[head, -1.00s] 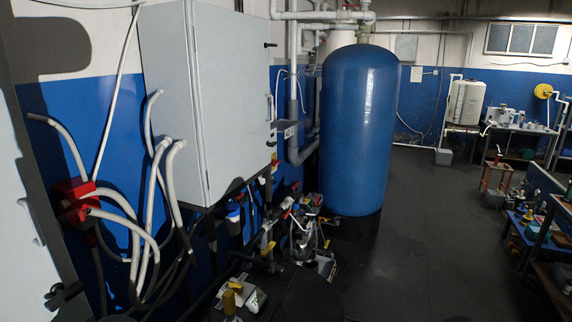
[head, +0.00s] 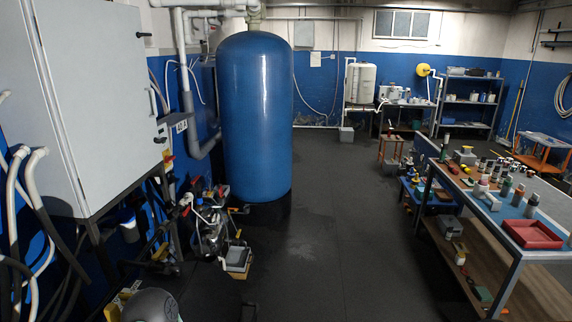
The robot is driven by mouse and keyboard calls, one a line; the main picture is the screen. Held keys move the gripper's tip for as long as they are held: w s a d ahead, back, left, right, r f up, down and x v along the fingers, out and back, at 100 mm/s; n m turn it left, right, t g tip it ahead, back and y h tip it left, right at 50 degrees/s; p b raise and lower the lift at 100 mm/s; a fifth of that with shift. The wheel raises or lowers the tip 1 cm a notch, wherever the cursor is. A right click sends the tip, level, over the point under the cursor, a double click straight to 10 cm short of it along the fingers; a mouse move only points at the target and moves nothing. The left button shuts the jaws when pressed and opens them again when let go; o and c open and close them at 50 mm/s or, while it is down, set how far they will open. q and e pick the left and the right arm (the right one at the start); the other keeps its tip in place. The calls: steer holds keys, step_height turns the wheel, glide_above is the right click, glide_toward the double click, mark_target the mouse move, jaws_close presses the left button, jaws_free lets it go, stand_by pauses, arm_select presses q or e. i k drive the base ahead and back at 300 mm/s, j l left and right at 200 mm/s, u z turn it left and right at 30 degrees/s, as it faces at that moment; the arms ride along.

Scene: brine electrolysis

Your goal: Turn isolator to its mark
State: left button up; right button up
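A large light grey cabinet (head: 85,90) stands at the left, cut off by the picture's edge. A small black handle or knob (head: 144,35) sticks out near the top of its right side. A second small dark fitting (head: 160,140) sits lower on the same side. I cannot tell whether either one is the isolator, and no mark can be made out at this distance. Neither of my grippers can be seen in the head view.
A tall blue tank (head: 256,115) stands behind the cabinet. Pumps and valves (head: 212,225) crowd the floor before it. A workbench (head: 515,232) with a red tray (head: 532,234) and bottles is at the right. The dark floor (head: 335,235) between is clear.

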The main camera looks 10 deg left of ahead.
mark_target(167, 159)
steer(key=i+l+z, duration=0.15)
steer(key=i+l, duration=0.95)
steer(key=i+u, duration=0.1)
steer(key=i, duration=0.55)
steer(key=i+l+u, duration=0.1)
steer(key=i, duration=0.6)
steer(key=i+l+u, duration=0.1)
steer(key=i, duration=0.55)
steer(key=i+u, duration=0.85)
steer(key=i+l+u, duration=0.15)
steer(key=i+u, duration=0.25)
steer(key=k, duration=0.1)
